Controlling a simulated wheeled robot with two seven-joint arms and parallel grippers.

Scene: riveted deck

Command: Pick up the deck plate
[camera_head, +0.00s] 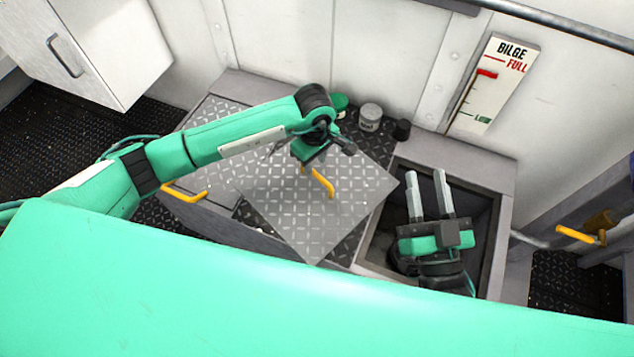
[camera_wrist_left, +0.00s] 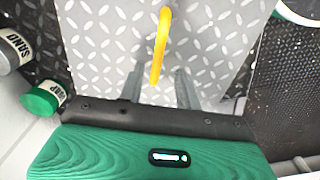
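The deck plate (camera_head: 290,222) is a grey diamond-pattern sheet with a yellow handle (camera_head: 323,183). It lies askew, with its right corner at the edge of the open square hatch (camera_head: 375,235). My left gripper (camera_head: 318,163) is above the plate at the handle. In the left wrist view the yellow handle (camera_wrist_left: 159,50) shows between the two fingers (camera_wrist_left: 160,90), with gaps at both sides, so the gripper is open. Whether the plate rests flat is hard to tell. My right gripper (camera_head: 429,185) is over the hatch, fingers apart and empty.
A green-lidded tub (camera_head: 338,103), a grey sand can (camera_head: 370,116) and a black cup (camera_head: 402,129) stand behind the plate. Another yellow handle (camera_head: 186,194) is at the left. A bilge gauge (camera_head: 492,85) is on the wall. A white cabinet (camera_head: 85,45) is at upper left.

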